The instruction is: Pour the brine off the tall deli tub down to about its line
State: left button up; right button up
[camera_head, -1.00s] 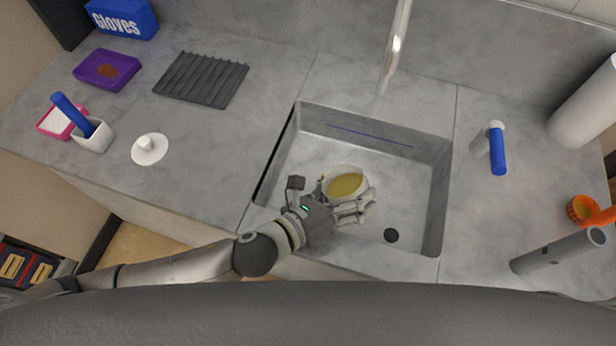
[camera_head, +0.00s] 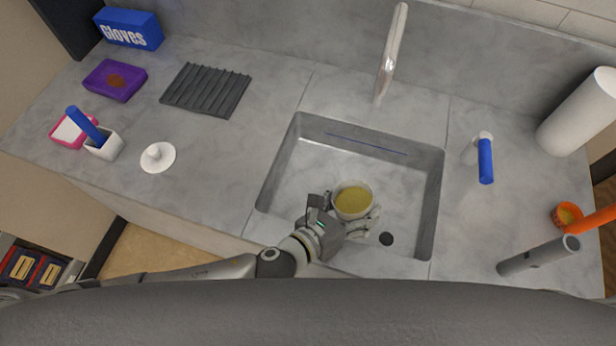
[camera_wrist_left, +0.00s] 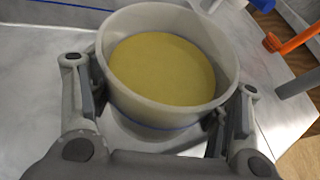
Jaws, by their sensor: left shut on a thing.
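The tall deli tub (camera_head: 369,194) is a whitish round container with yellow brine (camera_head: 353,202) inside, held over the sink. In the left wrist view the tub (camera_wrist_left: 225,55) looks close to upright, and the brine (camera_wrist_left: 163,70) lies below its rim. A blue line (camera_wrist_left: 155,125) shows low on the tub's near side; the brine's height against it is hard to judge. My left gripper (camera_head: 352,222) is shut around the tub, with its fingers (camera_wrist_left: 160,105) on both sides. No pouring stream shows. My right gripper is not in view.
The steel sink (camera_head: 285,185) has a blue line on its back wall and a dark drain (camera_head: 386,239). A faucet (camera_head: 390,60) stands behind. A white lid (camera_head: 158,158) lies left; a blue-handled item (camera_head: 486,160) and grey tube (camera_head: 538,256) are right.

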pick_arm(q)
jog(key=shift+f, duration=0.15)
jog(key=shift+d+r+p, duration=0.15)
jog(key=shift+r+p, duration=0.1)
jog(key=shift+p, duration=0.5)
jog(key=shift+s+d+r+m+p, duration=0.25)
jog(key=shift+m+p, duration=0.15)
jog(key=shift+p, duration=0.4)
jog(key=shift+s+d+m+t+y+p, duration=0.25)
jog(key=shift+m+y+p, duration=0.25)
jog(key=shift+p, duration=0.5)
